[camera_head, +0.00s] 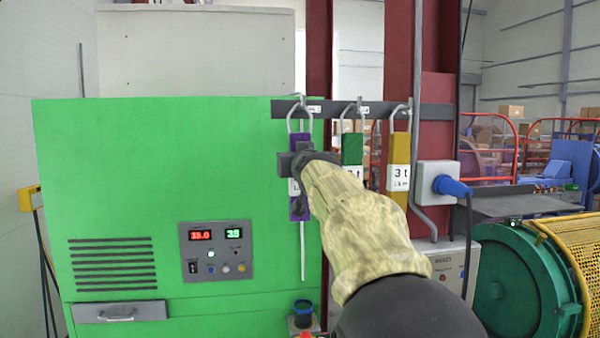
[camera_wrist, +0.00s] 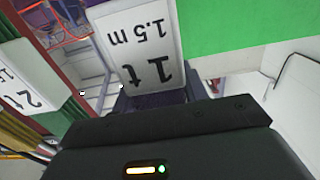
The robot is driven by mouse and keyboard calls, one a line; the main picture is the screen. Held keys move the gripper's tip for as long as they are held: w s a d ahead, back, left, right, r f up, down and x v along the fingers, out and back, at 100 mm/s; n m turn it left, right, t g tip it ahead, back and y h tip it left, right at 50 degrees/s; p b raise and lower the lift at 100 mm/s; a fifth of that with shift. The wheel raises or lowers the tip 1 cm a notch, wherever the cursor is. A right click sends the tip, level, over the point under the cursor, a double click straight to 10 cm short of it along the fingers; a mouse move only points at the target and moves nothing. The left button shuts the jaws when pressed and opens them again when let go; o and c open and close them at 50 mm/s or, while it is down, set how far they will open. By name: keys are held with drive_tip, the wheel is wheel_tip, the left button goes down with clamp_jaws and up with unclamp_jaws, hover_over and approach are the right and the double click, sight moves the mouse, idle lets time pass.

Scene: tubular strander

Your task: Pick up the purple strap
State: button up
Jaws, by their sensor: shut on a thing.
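The purple strap (camera_head: 300,143) hangs from a hook on the dark rail in the head view, in front of the green cabinet. Its white tag (camera_wrist: 138,42) reads "1 t 1.5 m" in the wrist view, upside down. My gripper (camera_head: 293,163) is at the strap's middle, shut on it and covering part of it. In the wrist view a dark purple part of the strap (camera_wrist: 150,98) shows just beyond my gripper body. The strap's upper loop still appears at the hook.
A green strap (camera_head: 352,150) and a yellow strap (camera_head: 399,150) hang to the right on the same rail (camera_head: 435,117). The green cabinet (camera_head: 130,200) stands close behind on the left. A grey socket box with blue plug (camera_head: 452,187) is at right.

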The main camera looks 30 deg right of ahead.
drive_tip(key=shift+r, duration=0.1)
drive_tip(key=r+b+v, duration=0.1)
drive_tip(key=b+v, duration=0.1)
drive_tip(key=v, duration=0.7)
drive_tip(key=r+b+v, duration=0.2)
drive_tip(key=v, duration=0.7)
drive_tip(key=shift+r, duration=0.3)
